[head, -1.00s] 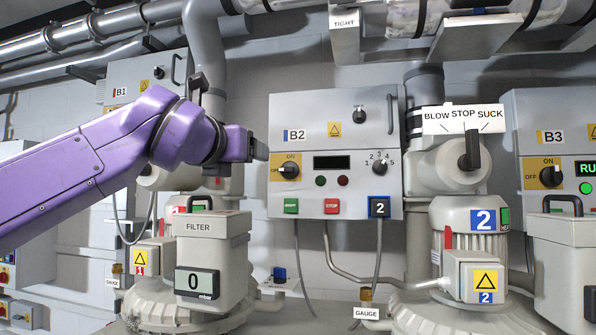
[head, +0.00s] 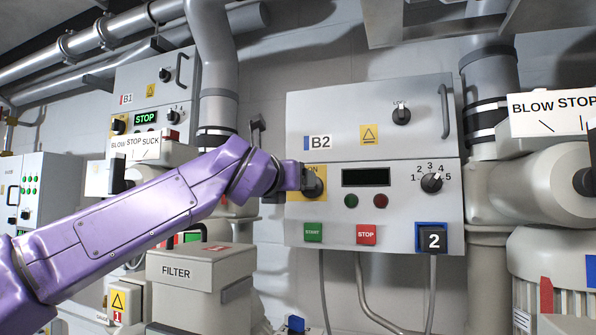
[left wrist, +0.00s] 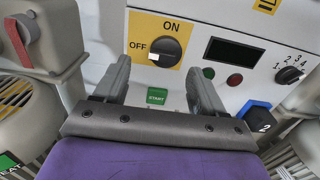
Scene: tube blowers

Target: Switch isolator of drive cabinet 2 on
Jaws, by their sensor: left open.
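Drive cabinet B2 (head: 385,115) is a grey wall box in the middle of the head view. Its isolator is a dark rotary knob (left wrist: 160,48) on a yellow ON/OFF plate (left wrist: 138,26), with its white mark on the OFF side. In the head view my left gripper (head: 306,178) is in front of the isolator and hides part of the knob and plate. In the left wrist view the left gripper (left wrist: 158,68) is open and empty. The knob shows between and just beyond its fingertips; I cannot tell whether they touch. My right gripper is not in view.
B2's display (head: 366,177) is dark. Below are a green START button (head: 313,232), a red STOP button (head: 366,235) and a blue-framed "2" (head: 432,238). A filter box (head: 187,275) stands below my left arm. A blower valve (head: 548,180) is at right.

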